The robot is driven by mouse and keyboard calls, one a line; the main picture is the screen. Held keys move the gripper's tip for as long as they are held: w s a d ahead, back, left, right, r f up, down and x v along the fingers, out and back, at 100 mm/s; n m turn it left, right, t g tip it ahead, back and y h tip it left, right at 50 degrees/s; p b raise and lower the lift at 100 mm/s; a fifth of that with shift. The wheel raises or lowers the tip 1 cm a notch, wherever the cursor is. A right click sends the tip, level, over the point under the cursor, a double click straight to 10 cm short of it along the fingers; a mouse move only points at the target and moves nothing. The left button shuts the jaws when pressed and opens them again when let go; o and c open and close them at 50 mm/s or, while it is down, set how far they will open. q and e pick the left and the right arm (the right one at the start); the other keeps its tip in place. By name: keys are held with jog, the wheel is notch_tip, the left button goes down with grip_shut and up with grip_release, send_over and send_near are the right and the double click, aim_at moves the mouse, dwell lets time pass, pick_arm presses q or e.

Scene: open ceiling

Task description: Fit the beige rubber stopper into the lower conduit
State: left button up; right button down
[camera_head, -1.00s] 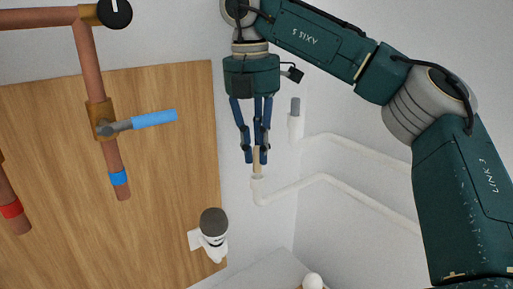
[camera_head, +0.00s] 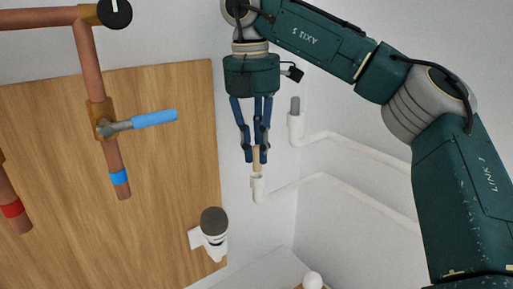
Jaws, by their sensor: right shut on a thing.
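My right gripper (camera_head: 253,158) points down and is shut on the beige rubber stopper (camera_head: 257,161). The stopper is upright, with its lower end just above the open mouth of the lower conduit (camera_head: 258,190); whether it touches the rim I cannot tell. The lower conduit is a white pipe that bends right and runs along the wall. The upper conduit (camera_head: 296,125) is a similar white pipe with a grey stopper (camera_head: 295,105) standing in its mouth. My left gripper is not in view.
A wooden board (camera_head: 170,170) on the left carries copper pipes and a blue-handled valve (camera_head: 153,119). A white fitting with a dark cap (camera_head: 214,225) sits at the board's lower right edge. A white round knob (camera_head: 312,281) shows at the bottom. The wall right of the conduits is bare.

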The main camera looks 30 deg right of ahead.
aim_at(257, 170)
jog(key=shift+f+b, duration=1.25)
jog(key=shift+f, duration=0.45)
jog(key=c, duration=1.6)
grip_release()
jog(key=shift+c, duration=0.2)
jog(key=shift+r, duration=0.2)
jog(key=r, duration=1.1)
jog(key=shift+a+r, duration=0.35)
jog(key=shift+s+f, duration=0.1)
